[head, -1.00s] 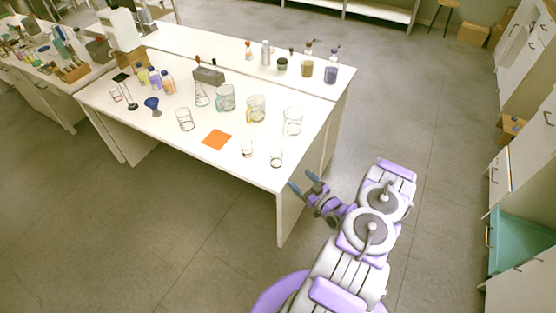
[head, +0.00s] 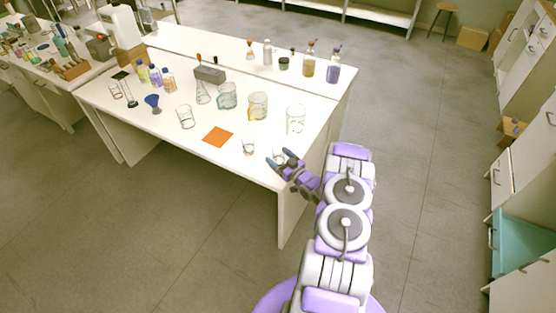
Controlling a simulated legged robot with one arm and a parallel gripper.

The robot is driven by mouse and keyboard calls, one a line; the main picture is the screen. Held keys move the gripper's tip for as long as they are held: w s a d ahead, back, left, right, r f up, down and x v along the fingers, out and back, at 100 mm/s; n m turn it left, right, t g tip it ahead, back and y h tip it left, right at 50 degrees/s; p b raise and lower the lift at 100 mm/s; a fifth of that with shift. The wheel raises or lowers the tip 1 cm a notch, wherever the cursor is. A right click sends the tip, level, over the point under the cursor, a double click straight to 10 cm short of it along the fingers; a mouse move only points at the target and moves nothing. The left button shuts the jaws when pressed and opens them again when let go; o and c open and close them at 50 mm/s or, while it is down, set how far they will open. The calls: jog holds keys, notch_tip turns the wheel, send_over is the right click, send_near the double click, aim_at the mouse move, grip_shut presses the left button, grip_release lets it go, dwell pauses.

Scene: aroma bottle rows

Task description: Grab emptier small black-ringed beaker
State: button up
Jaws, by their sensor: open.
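Two small clear beakers stand near the front right corner of the white table (head: 262,174). The left small beaker (head: 248,147) is in plain view, right of an orange sheet. The right small beaker (head: 278,155) is partly hidden by my gripper (head: 279,158). My gripper is open, with its fingers around or just in front of the right beaker; I cannot tell which. Ring colours and fill levels of both are too small to tell.
Larger beakers (head: 295,119) stand behind the small ones, one with yellow content (head: 258,106). The orange sheet (head: 217,137) lies left of them. Bottles (head: 333,68) line the table's far side. The floor right of my arm is clear.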

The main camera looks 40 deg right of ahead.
jog(key=shift+w+d, duration=0.15)
jog(key=shift+w, duration=0.45)
jog(key=shift+d, duration=0.35)
jog(key=shift+c, duration=0.5)
jog(key=shift+a, duration=0.35)
jog(key=c, duration=0.7)
jog(key=shift+d, duration=0.15)
jog(key=shift+c, duration=1.3)
jog(key=shift+r+p, duration=0.15)
jog(key=shift+p, duration=0.2)
